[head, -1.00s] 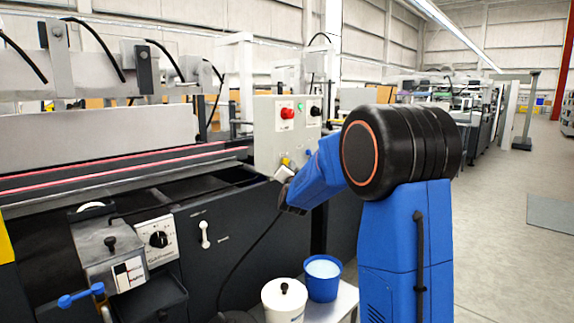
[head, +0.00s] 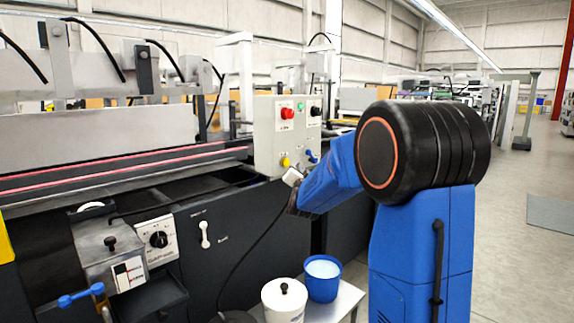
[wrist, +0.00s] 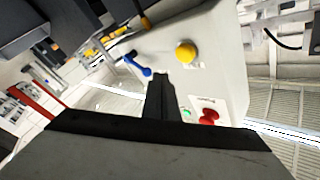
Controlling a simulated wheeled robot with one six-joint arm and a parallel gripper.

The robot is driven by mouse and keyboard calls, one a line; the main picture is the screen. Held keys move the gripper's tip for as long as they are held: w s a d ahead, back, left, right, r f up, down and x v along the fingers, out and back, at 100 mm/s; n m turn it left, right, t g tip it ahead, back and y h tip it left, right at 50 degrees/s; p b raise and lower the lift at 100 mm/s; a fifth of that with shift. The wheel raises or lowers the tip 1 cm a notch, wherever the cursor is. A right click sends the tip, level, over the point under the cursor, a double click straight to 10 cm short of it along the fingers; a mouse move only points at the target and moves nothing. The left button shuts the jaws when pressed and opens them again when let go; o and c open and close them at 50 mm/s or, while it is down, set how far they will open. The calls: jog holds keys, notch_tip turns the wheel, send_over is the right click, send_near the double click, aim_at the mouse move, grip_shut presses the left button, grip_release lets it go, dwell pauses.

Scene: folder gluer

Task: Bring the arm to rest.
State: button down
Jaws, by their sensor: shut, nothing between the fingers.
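My gripper shows in the wrist view (wrist: 161,82) as a dark narrow pair of fingers, closed together with nothing between them. Beyond the fingers is a pale control box with a yellow knob (wrist: 186,53), a blue lever (wrist: 137,65), a green button and a red button (wrist: 208,116). In the head view my blue arm is bent at its black joint, and its forearm reaches down and left toward the front of the control box (head: 263,138). The fingers cannot be made out in the head view.
The dark machine front (head: 225,255) runs along the left. A white lidded tub (head: 284,302) and a blue bucket (head: 322,279) stand on a small table (head: 347,300) below the forearm. A thin black cable hangs before the machine. Open floor (head: 510,230) lies at the right.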

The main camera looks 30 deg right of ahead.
jog(key=shift+s+d, duration=0.25)
jog(key=shift+s, duration=0.5)
jog(key=s+a+f+n+g+y, duration=0.3)
jog(key=s+a+f+n+y, duration=0.1)
jog(key=s+a, duration=0.5)
jog(key=s+a+f+n+g+y, duration=0.3)
jog(key=s+a, duration=0.5)
jog(key=s, duration=0.3)
jog(key=s+a+f+n+g, duration=0.1)
jog(key=s+f, duration=0.3)
jog(key=s, duration=0.6)
jog(key=s+a+f+n+g, duration=0.2)
jog(key=s+f+g, duration=0.1)
jog(key=s, duration=0.7)
jog(key=s+a+f+n+g+y, duration=0.1)
jog(key=s+f, duration=0.4)
jog(key=s, duration=0.5)
jog(key=shift+a+n+g, duration=0.35)
jog(key=shift+n+g, duration=0.35)
jog(key=shift+g, duration=0.3)
jog(key=c, duration=2.4)
grip_release()
jog(key=shift+c, duration=0.2)
